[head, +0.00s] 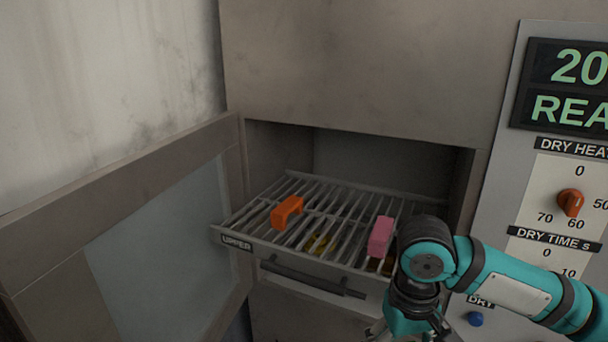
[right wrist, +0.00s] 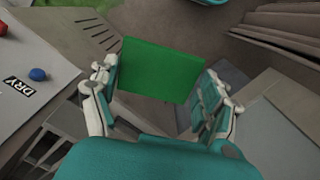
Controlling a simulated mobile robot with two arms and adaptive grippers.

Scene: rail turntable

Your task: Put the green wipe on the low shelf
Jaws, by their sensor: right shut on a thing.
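The green wipe (right wrist: 161,70) is a flat green rectangle in the right wrist view. It sits between the two fingers of my right gripper (right wrist: 158,95), which is shut on it. In the head view this gripper (head: 408,331) is at the bottom edge, in front of the cabinet and below the pulled-out rack; its fingers are mostly cut off and the wipe does not show there. The upper rack (head: 236,241), labelled UPPER, is pulled out. I cannot clearly make out the low shelf; the upper rack and my right arm cover the area below. My left gripper is not in view.
An orange block (head: 287,211) and a pink block (head: 380,237) lie on the upper rack. A yellow thing (head: 318,243) shows through its bars. The cabinet door (head: 150,235) stands open at left. A control panel (head: 565,95) with an orange knob (head: 571,202) is at right.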

